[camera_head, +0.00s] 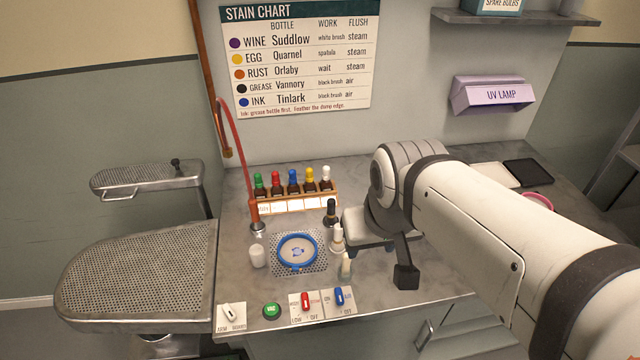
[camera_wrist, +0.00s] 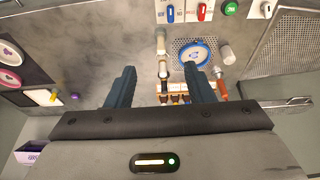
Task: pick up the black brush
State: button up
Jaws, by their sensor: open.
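A dark, black-topped upright item (camera_head: 331,212), which looks like the black brush, stands on the counter in the head view, just left of my gripper (camera_head: 372,246). Two paler upright items, one pale (camera_head: 337,240) and one cream (camera_head: 346,266), stand in line in front of it. In the wrist view my gripper (camera_wrist: 159,69) is open, its two dark blue fingers wide apart with nothing held. Beyond the fingertips, the row of upright items shows in the gap, with the dark one (camera_wrist: 163,86) lowest in the picture. My gripper appears apart from them.
A rack (camera_head: 295,203) of several coloured-cap bottles stands behind. A blue-rimmed hoop (camera_head: 298,250) lies on a perforated plate, with a white cup (camera_head: 257,256) to its left. Switches and a green button (camera_head: 272,311) line the front edge. Black and white trays (camera_head: 528,172) lie at right.

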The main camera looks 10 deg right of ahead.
jog(key=shift+w, duration=0.1)
jog(key=n+g+b, duration=0.3)
jog(key=b, duration=0.2)
send_over(331, 208)
jog(key=w, duration=0.1)
jog(key=f, duration=1.6)
jog(key=shift+d+f, duration=0.35)
jog(key=shift+d, duration=0.05)
jog(key=shift+w+a+f+p, duration=0.15)
jog(key=shift+f+p, duration=0.3)
jog(key=shift+f, duration=1.55)
jog(key=shift+s+a+f+p, duration=0.1)
jog(key=shift+f+p, duration=0.3)
jog(key=shift+f, duration=1.55)
grip_shut()
